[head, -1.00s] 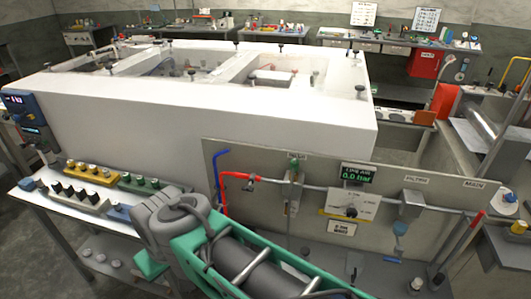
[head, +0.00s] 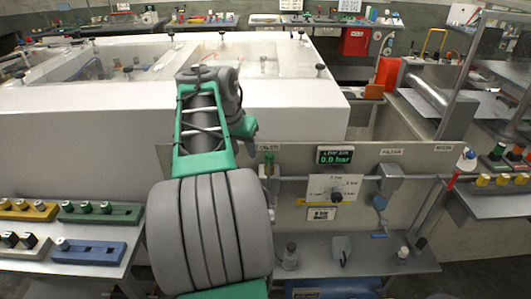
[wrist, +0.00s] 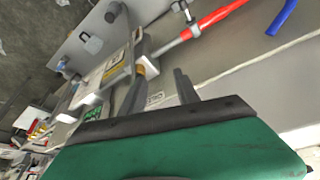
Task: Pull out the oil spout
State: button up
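No part stands out clearly as the oil spout. On the shelf below stand a dark bottle (head: 290,256) and a grey jug-like item (head: 340,250). My gripper (head: 250,128) is raised at the panel's left end, by the white tank's front. In the wrist view, my gripper's two grey fingers (wrist: 158,82) stand apart with nothing seen between them. The red pipe (wrist: 215,17) and panel lie beyond them.
A side table at left holds a green block (head: 100,212) and a blue block (head: 90,252). A blue pipe (wrist: 282,16) shows near the red one. My arm hides part of the panel's left end.

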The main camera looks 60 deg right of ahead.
jog(key=m, duration=0.2)
send_over(272, 159)
jog(key=w+a, duration=0.1)
jog(key=w, duration=0.1)
jog(key=shift+s+f+g, duration=0.2)
jog(key=shift+f+g, duration=0.05)
jog(key=shift+g, duration=0.05)
jog(key=shift+s+d+f, duration=0.2)
jog(key=shift+f, duration=0.05)
jog(key=x, duration=0.7)
jog(key=shift+c, duration=0.2)
grip_shut()
dwell(0.6)
